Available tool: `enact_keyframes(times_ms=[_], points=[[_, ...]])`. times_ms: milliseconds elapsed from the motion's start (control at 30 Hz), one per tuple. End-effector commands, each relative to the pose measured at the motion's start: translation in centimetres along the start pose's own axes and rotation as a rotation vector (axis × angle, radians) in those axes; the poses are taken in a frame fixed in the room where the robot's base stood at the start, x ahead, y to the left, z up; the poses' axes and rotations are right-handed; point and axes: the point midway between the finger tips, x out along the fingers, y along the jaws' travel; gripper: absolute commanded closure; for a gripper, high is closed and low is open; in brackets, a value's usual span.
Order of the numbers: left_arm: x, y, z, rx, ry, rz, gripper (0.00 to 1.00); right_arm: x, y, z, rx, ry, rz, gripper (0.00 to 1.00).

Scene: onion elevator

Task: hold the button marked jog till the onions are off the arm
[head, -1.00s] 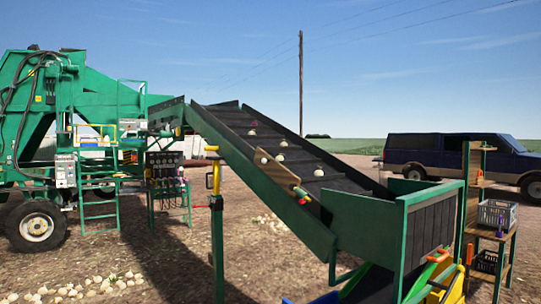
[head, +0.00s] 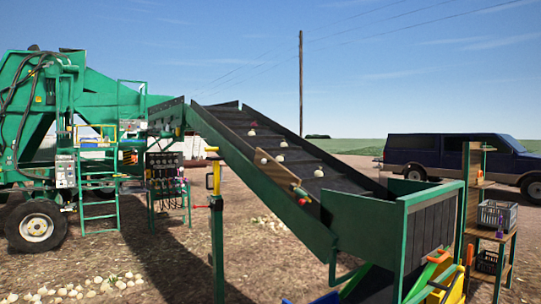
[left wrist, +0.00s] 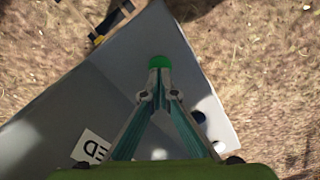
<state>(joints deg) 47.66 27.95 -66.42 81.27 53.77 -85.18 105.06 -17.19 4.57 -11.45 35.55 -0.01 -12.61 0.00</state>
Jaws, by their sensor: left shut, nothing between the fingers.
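In the left wrist view, my left gripper (left wrist: 158,92) is shut and empty over a grey control box (left wrist: 125,65). Its fingertips point at a green round button (left wrist: 159,61) and overlap its near edge; I cannot tell whether they press it. A white label (left wrist: 92,148) on the box is partly cut off, and I read no "jog" mark. In the head view, several pale onions, such as one (head: 318,172) low down and one (head: 283,143) higher, lie on the dark sloping elevator arm (head: 225,115). My right gripper is not in view.
A green machine (head: 100,95) stands at the left, with spilled onions (head: 80,289) on the ground. A green-framed hopper (head: 430,225) is at the arm's lower end.

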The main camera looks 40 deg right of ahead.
Motion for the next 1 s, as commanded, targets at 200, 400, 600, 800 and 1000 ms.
enact_keyframes(times_ms=[200, 400, 600, 800, 1000], points=[[0.1, 0.0, 0.0, 0.000, 0.000, 0.000, 1.00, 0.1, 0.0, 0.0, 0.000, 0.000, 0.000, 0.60], [0.7, 0.0, 0.0, 0.000, -0.001, -0.001, 1.00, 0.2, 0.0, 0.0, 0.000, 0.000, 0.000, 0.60], [1.3, 0.0, 0.0, 0.000, 0.000, -0.001, 1.00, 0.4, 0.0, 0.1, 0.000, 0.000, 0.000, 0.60], [1.9, 0.0, 0.0, 0.000, 0.000, 0.000, 1.00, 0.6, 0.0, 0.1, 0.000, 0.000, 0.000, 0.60], [2.5, 0.0, 0.0, 0.000, -0.001, 0.000, 1.00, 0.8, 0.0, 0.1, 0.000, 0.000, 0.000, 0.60]])
